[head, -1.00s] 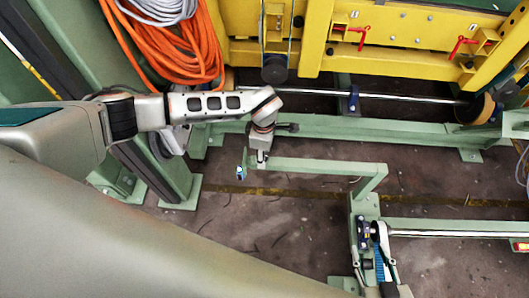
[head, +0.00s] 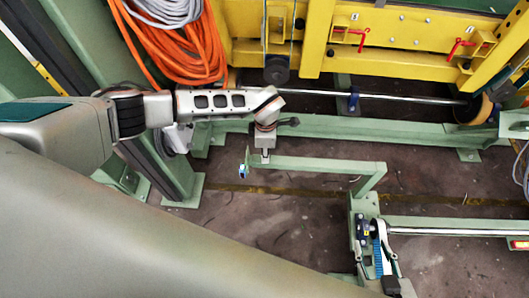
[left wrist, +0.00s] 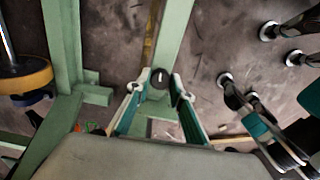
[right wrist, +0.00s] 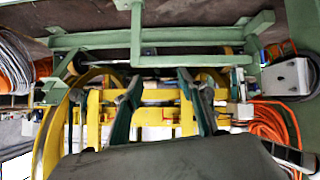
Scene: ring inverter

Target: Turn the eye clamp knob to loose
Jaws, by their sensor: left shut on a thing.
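The eye clamp knob appears as a dark round knob with a pale mark (left wrist: 160,78) in the left wrist view, at the end of a green beam (left wrist: 172,35). My left gripper (left wrist: 161,85) has its teal-lined fingers on either side of it and is shut on it. In the head view my left gripper (head: 264,156) points down at the left end of the green beam (head: 310,163); its fingertips are hard to make out there. My right gripper (head: 380,240) is at the lower right of the head view. The right wrist view shows its fingers (right wrist: 159,77) apart and nothing between them.
A yellow frame (head: 400,62) with red handles stands at the back. An orange cable coil (head: 185,50) hangs at upper left. A silver rod (head: 450,232) lies at lower right beside a green post. Bare floor (head: 290,220) is below the beam.

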